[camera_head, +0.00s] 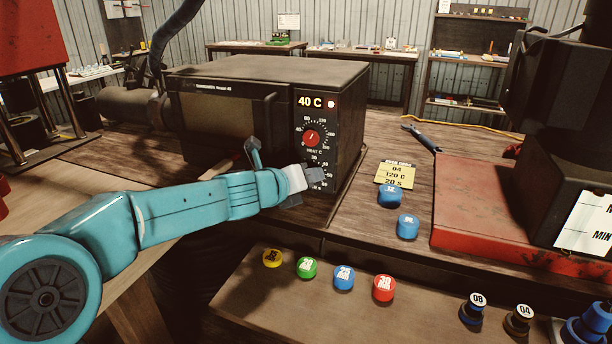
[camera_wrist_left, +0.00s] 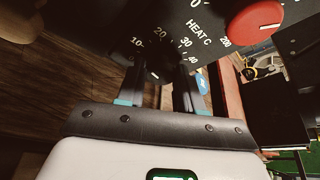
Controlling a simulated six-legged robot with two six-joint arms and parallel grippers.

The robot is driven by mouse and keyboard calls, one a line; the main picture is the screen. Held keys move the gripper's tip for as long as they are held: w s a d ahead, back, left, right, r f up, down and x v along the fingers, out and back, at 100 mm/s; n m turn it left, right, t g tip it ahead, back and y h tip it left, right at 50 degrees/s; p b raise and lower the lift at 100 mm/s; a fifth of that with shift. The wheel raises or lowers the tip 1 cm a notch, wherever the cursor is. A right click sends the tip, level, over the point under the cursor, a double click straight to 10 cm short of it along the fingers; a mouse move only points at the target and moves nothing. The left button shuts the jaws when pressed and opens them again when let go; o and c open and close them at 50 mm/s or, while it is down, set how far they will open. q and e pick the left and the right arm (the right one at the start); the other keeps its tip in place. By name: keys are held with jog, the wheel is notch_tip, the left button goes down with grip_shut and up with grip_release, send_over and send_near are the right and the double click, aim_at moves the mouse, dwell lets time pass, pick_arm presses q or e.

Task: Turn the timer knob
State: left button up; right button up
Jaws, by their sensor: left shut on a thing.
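The oven-like heater box (camera_head: 270,85) stands on the bench with a control panel on its right front. The panel has a "40 C" display (camera_head: 311,102), a red heat knob (camera_head: 312,138) and the timer dial (camera_head: 319,163) below it. My left gripper (camera_head: 315,176) is at the timer dial, shut on the timer knob, which its fingers hide. In the left wrist view the fingers (camera_wrist_left: 162,88) reach onto the dial, with scale marks 10 to 40 around them. The red heat knob (camera_wrist_left: 257,20) is beside them. My right gripper is not in view.
A yellow note (camera_head: 395,173) reads "04, 120 C, 20 s". Blue caps (camera_head: 390,197) lie near it. Several coloured caps (camera_head: 307,267) sit on the lower front shelf. A red-based machine (camera_head: 480,205) stands right; a wrench (camera_head: 421,138) lies behind.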

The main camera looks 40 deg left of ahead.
pick_arm(q)
jog(key=m+y, duration=0.1)
jog(key=m, duration=0.1)
jog(key=m+g+y, duration=0.1)
jog(key=m, duration=0.1)
jog(key=shift+d+r+y+p, duration=0.15)
jog(key=shift+y+p, duration=0.2)
jog(key=shift+y, duration=0.05)
jog(key=shift+m, duration=0.3)
jog(key=o, duration=1)
jog(key=shift+o, duration=0.2)
jog(key=p+v, duration=0.4)
jog(key=v, duration=1.2)
jog(key=shift+d+p, duration=0.15)
jog(key=shift+p, duration=0.15)
jog(key=shift+s, duration=0.1)
